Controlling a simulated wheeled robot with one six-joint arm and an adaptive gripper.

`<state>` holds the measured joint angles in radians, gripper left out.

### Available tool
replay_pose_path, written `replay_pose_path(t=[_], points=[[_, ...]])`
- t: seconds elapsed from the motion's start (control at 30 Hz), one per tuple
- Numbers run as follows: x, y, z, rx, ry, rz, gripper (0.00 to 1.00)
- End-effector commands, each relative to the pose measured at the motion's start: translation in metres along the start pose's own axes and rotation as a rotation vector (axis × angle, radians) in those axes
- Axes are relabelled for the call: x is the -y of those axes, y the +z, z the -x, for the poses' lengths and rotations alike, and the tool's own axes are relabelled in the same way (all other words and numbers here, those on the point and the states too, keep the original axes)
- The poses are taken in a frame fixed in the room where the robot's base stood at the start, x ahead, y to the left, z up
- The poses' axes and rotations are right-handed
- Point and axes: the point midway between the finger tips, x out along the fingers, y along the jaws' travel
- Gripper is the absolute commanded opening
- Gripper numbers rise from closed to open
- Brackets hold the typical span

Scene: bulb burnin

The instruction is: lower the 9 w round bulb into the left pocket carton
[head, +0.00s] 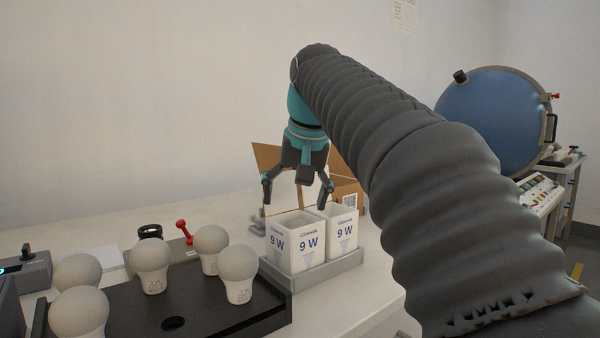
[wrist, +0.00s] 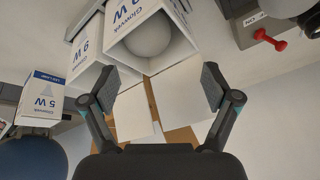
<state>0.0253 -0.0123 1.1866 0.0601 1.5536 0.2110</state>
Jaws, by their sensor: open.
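The left pocket carton (head: 284,250) is white, marked 9 W, and stands open-topped in a grey holder (head: 335,266). The right pocket carton (head: 342,237), also marked 9 W, stands beside it. In the wrist view a round white bulb (wrist: 150,36) sits inside the left carton (wrist: 116,50), with its dome below the rim; the right carton (wrist: 88,36) is next to it. The head view hides this bulb. My gripper (head: 297,187) is open and empty above and slightly behind the cartons. Its spread fingers also show in the wrist view (wrist: 159,88), apart from the bulb.
Several round bulbs (head: 152,258) stand on a black rack (head: 215,309) at front left. A red-handled part (head: 184,231) and black ring (head: 150,231) lie behind them. A brown cardboard box (head: 346,192) stands behind the cartons. A 5 W carton (wrist: 42,93) shows in the wrist view.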

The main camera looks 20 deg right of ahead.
Motion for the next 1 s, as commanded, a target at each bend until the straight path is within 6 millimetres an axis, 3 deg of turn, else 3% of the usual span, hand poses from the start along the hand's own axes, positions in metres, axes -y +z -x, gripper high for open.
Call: replay_pose_path(t=[0.5,0.73,1.0], points=[[0.000,-0.001,0.086,-0.003,-0.001,0.000,0.88],[0.000,-0.001,0.104,-0.002,-0.001,0.000,0.88],[0.000,0.000,0.110,-0.001,0.000,0.000,0.88]])
